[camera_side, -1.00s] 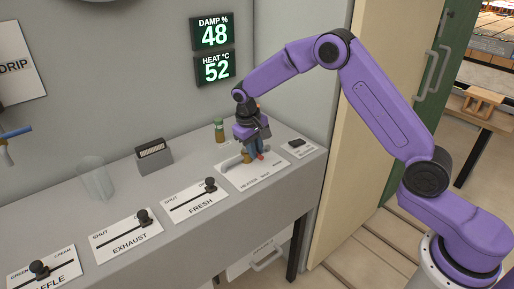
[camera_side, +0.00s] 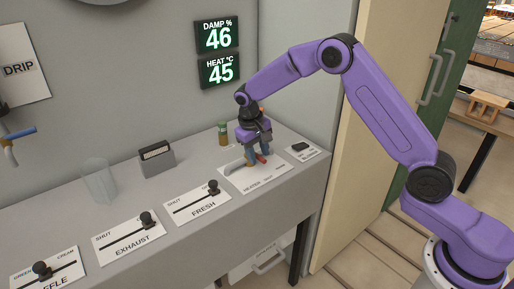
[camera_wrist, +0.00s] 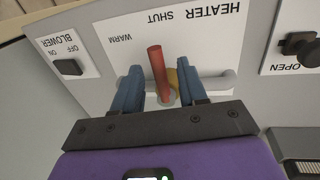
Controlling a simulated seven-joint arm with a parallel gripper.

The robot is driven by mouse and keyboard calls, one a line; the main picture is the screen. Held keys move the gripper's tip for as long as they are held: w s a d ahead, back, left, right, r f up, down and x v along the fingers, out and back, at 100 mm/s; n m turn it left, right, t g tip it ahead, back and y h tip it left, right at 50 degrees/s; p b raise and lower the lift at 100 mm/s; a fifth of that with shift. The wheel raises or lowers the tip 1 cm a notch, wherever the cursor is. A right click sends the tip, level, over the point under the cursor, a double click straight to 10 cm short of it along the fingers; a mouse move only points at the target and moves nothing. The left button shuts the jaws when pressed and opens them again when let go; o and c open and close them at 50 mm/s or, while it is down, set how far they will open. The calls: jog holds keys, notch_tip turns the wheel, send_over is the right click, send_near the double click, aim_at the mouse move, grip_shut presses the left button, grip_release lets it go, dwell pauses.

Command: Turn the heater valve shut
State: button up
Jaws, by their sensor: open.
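The heater valve is a red lever (camera_wrist: 158,72) on a grey pipe (camera_wrist: 222,84), with a brass-coloured part beside it, on a white plate marked HEATER, SHUT and WARM. In the wrist view the lever stands crosswise to the pipe, its tip between the words WARM and SHUT. My gripper (camera_wrist: 160,82) is open, its two blue fingers on either side of the lever's lower part; I cannot tell whether either touches it. In the side view my gripper (camera_side: 256,157) is low over the heater plate (camera_side: 270,175) and hides most of the valve.
The blower switch (camera_wrist: 67,67) is beside the plate. On the other side is the FRESH slider (camera_side: 213,187), then the EXHAUST slider (camera_side: 147,219). A small jar (camera_side: 223,133), a dark-topped box (camera_side: 157,158) and a clear glass (camera_side: 99,181) stand behind. The wall displays (camera_side: 219,54) read 46 and 45.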

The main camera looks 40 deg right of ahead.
jog(key=a+r, duration=0.3)
jog(key=r, duration=1.4)
jog(key=shift+a, duration=0.2)
jog(key=s+a+n+y, duration=0.15)
jog(key=s+n, duration=0.25)
jog(key=s, duration=0.6)
jog(key=s+a+n, duration=0.2)
jog(key=s+n, duration=0.1)
jog(key=s, duration=0.7)
jog(key=s+d+f+n, duration=0.3)
jog(key=s+d, duration=0.1)
jog(key=s, duration=0.6)
jog(key=s+d+f+n+y, duration=0.1)
jog(key=s+d+f+n, duration=0.1)
jog(key=s, duration=0.8)
jog(key=shift+s+d+f+n, duration=0.4)
jog(key=shift+d+f, duration=0.25)
jog(key=shift+d, duration=0.45)
